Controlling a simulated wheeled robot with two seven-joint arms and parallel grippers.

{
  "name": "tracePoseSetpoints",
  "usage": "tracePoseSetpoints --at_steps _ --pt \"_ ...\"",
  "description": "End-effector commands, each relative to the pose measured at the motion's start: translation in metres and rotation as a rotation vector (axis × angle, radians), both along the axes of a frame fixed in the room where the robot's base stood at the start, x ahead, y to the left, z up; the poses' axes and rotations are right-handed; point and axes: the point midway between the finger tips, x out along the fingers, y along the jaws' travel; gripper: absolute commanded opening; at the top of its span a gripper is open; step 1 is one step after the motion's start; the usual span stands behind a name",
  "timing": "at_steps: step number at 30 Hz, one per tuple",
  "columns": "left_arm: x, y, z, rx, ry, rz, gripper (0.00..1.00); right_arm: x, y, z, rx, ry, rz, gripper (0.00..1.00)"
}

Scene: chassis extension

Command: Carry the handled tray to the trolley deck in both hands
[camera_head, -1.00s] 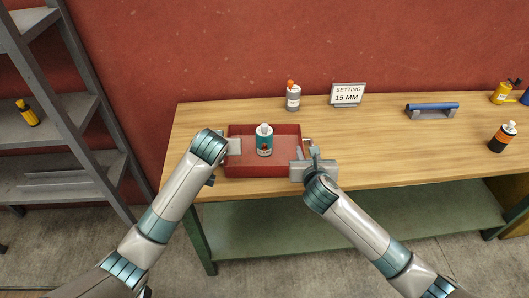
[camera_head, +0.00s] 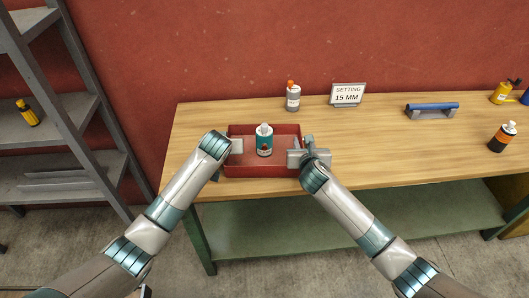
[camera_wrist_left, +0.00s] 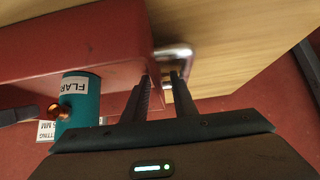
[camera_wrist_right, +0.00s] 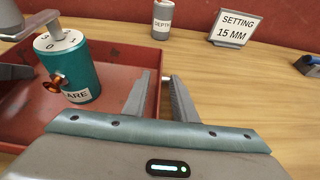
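The red handled tray (camera_head: 262,171) sits on the workbench, with a teal can (camera_head: 264,142) standing in it. My left gripper (camera_head: 235,146) is at the tray's left end. In the left wrist view its fingers are apart, around or just short of a metal handle (camera_wrist_left: 176,55). My right gripper (camera_head: 296,158) is at the tray's right end. In the right wrist view its fingers are apart, with a thin piece of the other handle (camera_wrist_right: 165,78) showing between them. The can also shows in the right wrist view (camera_wrist_right: 75,70).
A grey bottle with an orange cap (camera_head: 293,98) and a "SETTING 15 MM" sign (camera_head: 347,95) stand behind the tray. A blue-handled tool (camera_head: 432,109) and an orange-and-black bottle (camera_head: 502,137) are at right. Grey shelving (camera_head: 70,115) stands left of the bench (camera_head: 400,160).

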Motion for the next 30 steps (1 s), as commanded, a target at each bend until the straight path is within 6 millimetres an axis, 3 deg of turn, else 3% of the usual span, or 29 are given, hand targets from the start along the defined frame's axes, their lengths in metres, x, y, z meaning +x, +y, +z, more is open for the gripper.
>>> tracePoseSetpoints --at_steps 1,3,4,30 --pt "-0.0001 0.0 0.0001 0.0 0.0 0.0 0.18 -0.0001 0.0 0.0 0.0 0.0 0.0 0.18" --pt "-0.0001 0.0 0.0 0.0 0.0 0.0 0.01 -0.0001 0.0 -0.0001 0.0 0.0 0.0 0.01" --pt "-0.0001 0.0 0.0 0.0 0.0 0.0 0.0 -0.0002 0.0 0.0 0.0 0.0 0.0 0.0" --pt "-0.0004 0.0003 -0.0002 0.001 0.001 0.001 0.0 -0.0004 -0.0003 -0.0005 0.0 0.001 -0.001 0.0"
